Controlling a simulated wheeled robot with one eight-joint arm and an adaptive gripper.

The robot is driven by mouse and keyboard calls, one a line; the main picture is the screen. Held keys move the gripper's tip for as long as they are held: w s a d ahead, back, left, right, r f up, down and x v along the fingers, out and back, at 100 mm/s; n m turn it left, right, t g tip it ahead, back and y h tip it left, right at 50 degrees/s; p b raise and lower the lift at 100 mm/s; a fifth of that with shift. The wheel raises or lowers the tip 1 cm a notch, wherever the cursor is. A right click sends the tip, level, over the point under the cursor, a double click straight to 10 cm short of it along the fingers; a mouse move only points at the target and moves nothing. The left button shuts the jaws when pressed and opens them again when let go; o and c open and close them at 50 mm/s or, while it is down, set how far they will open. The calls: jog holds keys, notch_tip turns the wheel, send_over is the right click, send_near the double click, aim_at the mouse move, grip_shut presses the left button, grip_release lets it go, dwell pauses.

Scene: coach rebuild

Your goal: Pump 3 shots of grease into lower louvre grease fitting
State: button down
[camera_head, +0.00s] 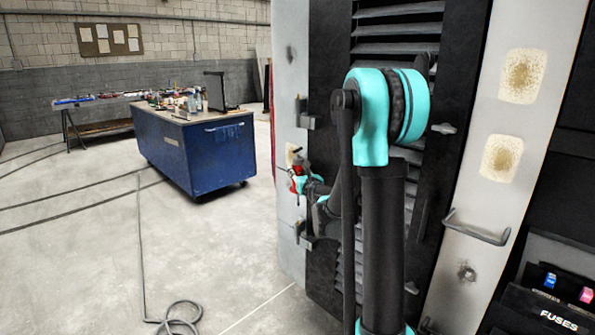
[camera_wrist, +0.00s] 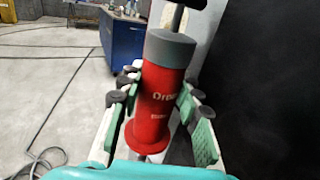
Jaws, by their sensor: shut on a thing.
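My gripper (camera_wrist: 160,90) is shut on a red grease gun (camera_wrist: 153,108) with a grey cap and a dark handle at its top. Its label is only partly readable. The gun also shows small and red in the head view (camera_head: 297,184), beside the left edge of the louvred panel, partly hidden by my gripper (camera_head: 307,186). The louvre slats (camera_head: 397,48) run down the dark panel, and my arm covers much of them. I cannot make out the lower grease fitting. Whether the gun's nozzle touches anything is hidden.
A blue workbench (camera_head: 193,155) with tools on top stands at the back left. A hose (camera_head: 178,318) lies coiled on the floor. A handle (camera_head: 476,228) sticks out on the right, near a fuse box (camera_head: 550,313). The floor at left centre is mostly clear.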

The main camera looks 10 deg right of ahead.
jog(key=shift+f, duration=3)
